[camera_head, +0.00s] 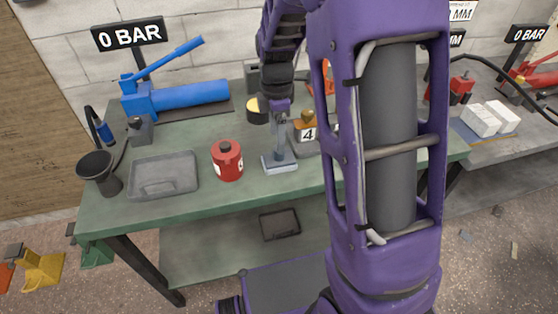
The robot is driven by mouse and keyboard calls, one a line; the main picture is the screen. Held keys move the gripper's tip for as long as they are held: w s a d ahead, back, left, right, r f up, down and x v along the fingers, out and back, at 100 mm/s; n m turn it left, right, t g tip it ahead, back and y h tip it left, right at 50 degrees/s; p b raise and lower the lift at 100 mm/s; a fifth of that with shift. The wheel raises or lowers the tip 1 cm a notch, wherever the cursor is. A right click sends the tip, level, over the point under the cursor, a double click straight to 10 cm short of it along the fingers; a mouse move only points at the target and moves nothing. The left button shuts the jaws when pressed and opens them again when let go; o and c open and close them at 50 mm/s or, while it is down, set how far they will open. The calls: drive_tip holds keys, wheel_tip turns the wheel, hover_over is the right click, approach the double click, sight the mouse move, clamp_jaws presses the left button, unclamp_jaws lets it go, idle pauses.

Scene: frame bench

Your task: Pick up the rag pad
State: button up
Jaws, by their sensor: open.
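A small pale grey flat pad (270,167), which looks like the rag pad, lies on the green bench top near its front edge, right of the red can. My gripper (283,155) points down directly over it, with the fingertips at or just above its upper face. The jaws are open. The fingers hide part of the pad, and I cannot tell whether they touch it.
A red can (227,160) stands close left of my gripper, with a grey tray (163,175) and dark funnel (98,170) farther left. A box marked 4 (306,133) stands close right. A blue pump (175,95) is behind.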

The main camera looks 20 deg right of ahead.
drive_tip(key=f, duration=0.3)
drive_tip(key=f+b, duration=0.1)
drive_tip(key=shift+s+d+f, duration=0.1)
drive_tip(key=shift+s+f, duration=0.25)
drive_tip(key=shift+f, duration=0.05)
drive_tip(key=c, duration=1.1)
drive_tip(key=shift+o, duration=0.2)
wheel_tip(320, 180, up, 10)
drive_tip(key=shift+r+p, duration=0.1)
drive_tip(key=shift+p, duration=0.85)
drive_tip(key=o, duration=0.9)
drive_tip(key=c, duration=0.7)
drive_tip(key=shift+o, duration=0.2)
